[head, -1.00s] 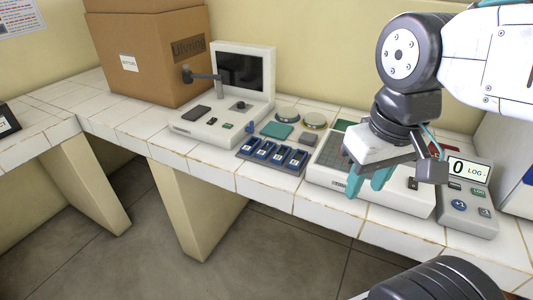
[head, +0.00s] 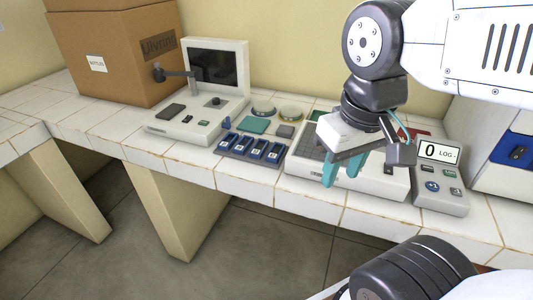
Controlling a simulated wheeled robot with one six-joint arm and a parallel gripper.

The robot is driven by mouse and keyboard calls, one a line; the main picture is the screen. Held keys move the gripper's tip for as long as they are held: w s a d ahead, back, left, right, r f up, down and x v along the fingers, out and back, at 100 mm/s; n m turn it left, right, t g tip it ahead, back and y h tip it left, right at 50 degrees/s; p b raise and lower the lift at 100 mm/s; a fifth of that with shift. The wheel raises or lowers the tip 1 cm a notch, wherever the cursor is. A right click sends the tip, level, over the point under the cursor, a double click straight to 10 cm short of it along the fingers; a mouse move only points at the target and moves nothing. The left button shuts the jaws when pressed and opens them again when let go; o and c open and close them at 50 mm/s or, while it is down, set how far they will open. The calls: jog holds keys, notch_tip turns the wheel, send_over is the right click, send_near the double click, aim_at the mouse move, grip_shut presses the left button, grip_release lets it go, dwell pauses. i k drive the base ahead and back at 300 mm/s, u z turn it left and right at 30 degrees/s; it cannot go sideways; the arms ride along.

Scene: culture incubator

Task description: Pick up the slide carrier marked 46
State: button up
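Several blue slide carriers (head: 256,148) with small white labels stand in a row in a dark tray (head: 233,154) near the front edge of the bench. The labels are too small to read, so I cannot tell which carrier is marked 46. My gripper (head: 343,168) has teal fingers pointing down, with a gap between them and nothing visible held. It hangs to the right of the carriers, in front of the white device with a dark grid top (head: 306,150), and hides part of that device.
A white instrument with a dark screen (head: 216,63) stands behind left, beside a cardboard box (head: 115,55). Round dishes (head: 292,113) and a teal pad (head: 253,125) lie behind the carriers. A display unit reading 0 (head: 440,152) stands at right.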

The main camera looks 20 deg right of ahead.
aim_at(243, 144)
jog(key=z, duration=4.05)
jog(key=k, duration=2.9)
jog(key=u, duration=0.9)
